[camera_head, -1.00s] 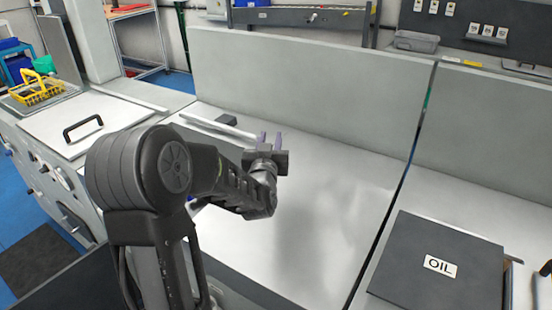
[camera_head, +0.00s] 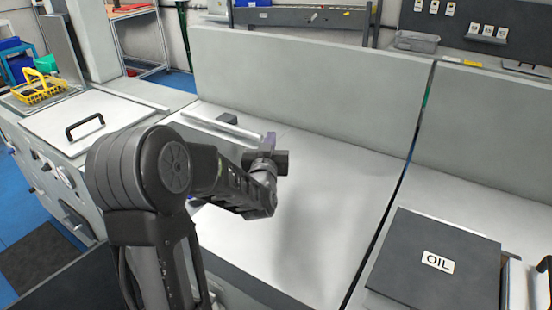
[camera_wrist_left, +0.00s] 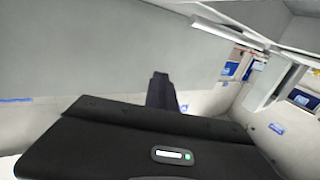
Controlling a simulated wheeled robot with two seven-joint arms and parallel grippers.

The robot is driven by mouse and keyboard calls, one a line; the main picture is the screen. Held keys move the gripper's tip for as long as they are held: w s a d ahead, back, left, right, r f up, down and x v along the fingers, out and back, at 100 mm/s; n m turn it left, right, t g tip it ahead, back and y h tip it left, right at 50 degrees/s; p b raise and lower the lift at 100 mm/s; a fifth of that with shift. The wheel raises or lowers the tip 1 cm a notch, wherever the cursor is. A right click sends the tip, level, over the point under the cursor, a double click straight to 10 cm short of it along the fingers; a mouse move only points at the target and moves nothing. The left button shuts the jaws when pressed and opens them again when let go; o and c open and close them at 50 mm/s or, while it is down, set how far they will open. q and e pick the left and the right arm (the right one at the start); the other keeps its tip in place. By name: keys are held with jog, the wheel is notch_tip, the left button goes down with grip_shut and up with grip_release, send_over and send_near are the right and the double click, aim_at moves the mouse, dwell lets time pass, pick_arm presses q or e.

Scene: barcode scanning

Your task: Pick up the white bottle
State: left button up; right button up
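I cannot make out a white bottle in either view. My left gripper (camera_head: 268,139) is held above the pale worktop near the middle of the head view. Its two purple-grey fingertips are together, and nothing shows between them. In the left wrist view the fingers (camera_wrist_left: 161,91) also stand close together with no object seen in them. My right gripper is not in view.
A tall grey panel (camera_head: 310,85) stands behind the worktop (camera_head: 340,185). A white bar (camera_head: 222,125) lies left of the gripper. A dark lid marked OIL (camera_head: 430,285) is at the right. A yellow basket (camera_head: 40,90) sits far left. The worktop right of the gripper is clear.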

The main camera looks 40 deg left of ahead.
pick_arm(q)
jog(key=o, duration=1.7)
jog(key=shift+s, duration=0.1)
jog(key=shift+d+b+v, duration=0.25)
jog(key=shift+b+v, duration=0.05)
jog(key=shift+v, duration=3.6)
jog(key=shift+f, duration=0.15)
